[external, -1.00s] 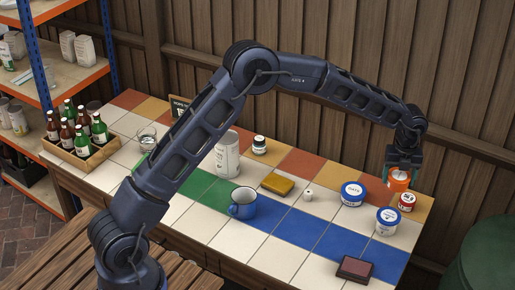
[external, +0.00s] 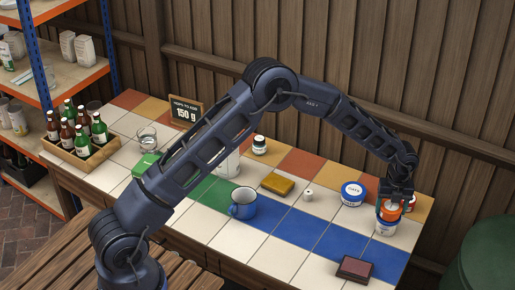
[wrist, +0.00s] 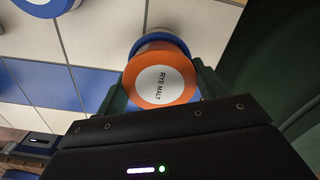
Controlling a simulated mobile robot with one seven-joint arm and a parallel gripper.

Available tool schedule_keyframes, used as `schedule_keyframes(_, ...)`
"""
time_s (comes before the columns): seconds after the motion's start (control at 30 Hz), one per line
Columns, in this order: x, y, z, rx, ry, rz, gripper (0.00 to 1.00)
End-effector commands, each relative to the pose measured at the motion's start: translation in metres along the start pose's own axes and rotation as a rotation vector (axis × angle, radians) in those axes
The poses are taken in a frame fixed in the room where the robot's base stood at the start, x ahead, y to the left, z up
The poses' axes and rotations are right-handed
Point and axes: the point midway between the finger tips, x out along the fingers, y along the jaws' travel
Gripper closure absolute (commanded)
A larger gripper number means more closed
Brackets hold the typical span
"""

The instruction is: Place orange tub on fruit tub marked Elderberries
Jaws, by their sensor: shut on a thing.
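The orange tub (external: 391,210), lidded with a white label reading "RYE MALT" in the wrist view (wrist: 160,86), is between the fingers of my gripper (external: 394,197). My gripper is shut on it. Directly below is a white tub (external: 386,228) with a blue lid, whose blue rim shows behind the orange tub in the wrist view (wrist: 158,40). I cannot tell whether the two touch. The lower tub's label is not readable, as the orange tub and gripper cover its top.
Another blue-lidded white tub (external: 353,194) stands to the left. A red tub (external: 410,203) is mostly hidden behind my gripper. A dark red box (external: 356,268) lies in front, and a blue mug (external: 243,203) and yellow sponge-like block (external: 277,184) stand further left.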

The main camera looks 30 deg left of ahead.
Motion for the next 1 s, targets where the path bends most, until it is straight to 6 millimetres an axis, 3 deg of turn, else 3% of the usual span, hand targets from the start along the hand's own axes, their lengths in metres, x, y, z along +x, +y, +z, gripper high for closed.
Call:
schedule_keyframes(0.33,0.002,0.0,0.0,0.0,0.0,0.0,0.54)
schedule_keyframes(0.37,0.002,0.0,0.0,0.0,0.0,0.0,0.26)
schedule_keyframes(0.47,0.002,0.0,0.0,0.0,0.0,0.0,0.09)
schedule_keyframes(0.77,0.001,0.0,0.0,0.0,-0.001,-0.001,0.09)
schedule_keyframes(1.0,-0.025,0.0,0.001,-0.001,-0.001,-0.003,0.09)
